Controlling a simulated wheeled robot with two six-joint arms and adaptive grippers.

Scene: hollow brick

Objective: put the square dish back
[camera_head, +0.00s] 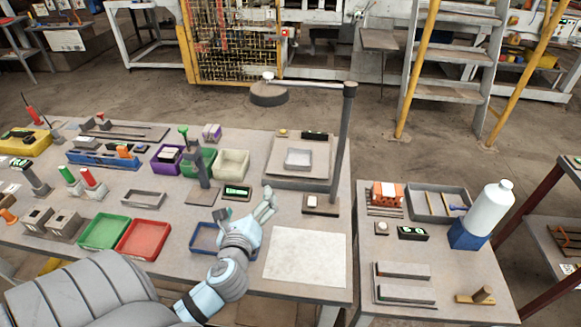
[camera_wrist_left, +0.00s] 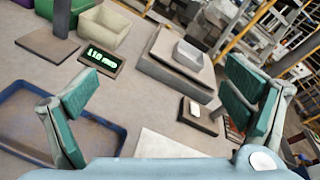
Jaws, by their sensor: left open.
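The square dish (camera_head: 298,157) is a small, pale grey, shallow dish. It sits upright on the grey stepped platform (camera_head: 275,172) at the back right of the main table. It also shows in the left wrist view (camera_wrist_left: 190,55), on the same platform (camera_wrist_left: 168,72). My left gripper (camera_head: 265,204) is over the table in front of the platform, apart from the dish. In the left wrist view its two green-padded fingers (camera_wrist_left: 165,90) are spread wide with nothing between them. The dish lies beyond the fingertips. My right gripper is not in view.
A dark post (camera_head: 343,145) rises just right of the platform. A small display (camera_head: 237,192), a cream bin (camera_head: 232,165) and a blue tray (camera_head: 206,250) lie left of the gripper. A white sheet (camera_head: 305,256) covers flat table at the front right.

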